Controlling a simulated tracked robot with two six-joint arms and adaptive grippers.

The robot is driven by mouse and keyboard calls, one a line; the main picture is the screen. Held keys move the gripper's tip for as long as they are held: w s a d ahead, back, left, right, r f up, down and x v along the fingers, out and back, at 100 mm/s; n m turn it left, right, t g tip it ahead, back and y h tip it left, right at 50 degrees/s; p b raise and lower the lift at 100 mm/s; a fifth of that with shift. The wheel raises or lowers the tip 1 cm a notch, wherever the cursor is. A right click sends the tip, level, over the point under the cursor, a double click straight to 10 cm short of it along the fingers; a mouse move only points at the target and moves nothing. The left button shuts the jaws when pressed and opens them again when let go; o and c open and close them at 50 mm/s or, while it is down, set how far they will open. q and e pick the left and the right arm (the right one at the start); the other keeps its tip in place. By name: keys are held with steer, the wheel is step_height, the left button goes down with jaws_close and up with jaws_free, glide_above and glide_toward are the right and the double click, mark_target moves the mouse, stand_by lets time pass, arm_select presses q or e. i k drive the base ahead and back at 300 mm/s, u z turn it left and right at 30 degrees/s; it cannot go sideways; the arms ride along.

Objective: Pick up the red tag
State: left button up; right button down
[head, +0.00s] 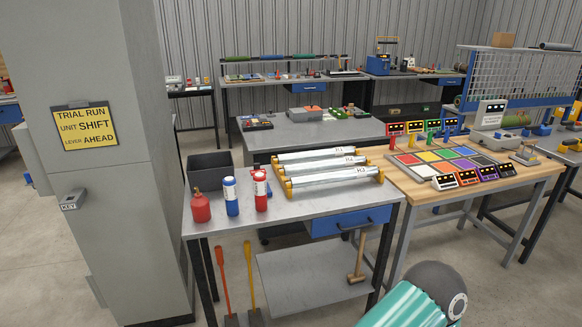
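I cannot make out a thing that is surely the red tag. Several red things show in the head view. A red square (408,159) lies on the board of coloured squares on the wooden table at the right. A red block with a dark display (395,129) stands behind that board. A red can (201,207) and a red-and-white bottle (261,191) stand on the grey metal table at the centre, beside a blue-and-white bottle (231,196). Neither of my grippers is in view.
Silvery rolls (322,166) in yellow end holders lie on the metal table. A large grey pillar (100,220) with a yellow sign (85,126) stands at the left. Two long-handled tools and a mallet (357,258) are below. A teal-striped, dark-ended part fills the bottom right.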

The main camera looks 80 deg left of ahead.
mark_target(256, 166)
steer(key=z, duration=0.1)
steer(key=i, duration=1.4)
steer(key=u, duration=3.05)
steer(key=i, duration=1.05)
steer(key=z, duration=0.35)
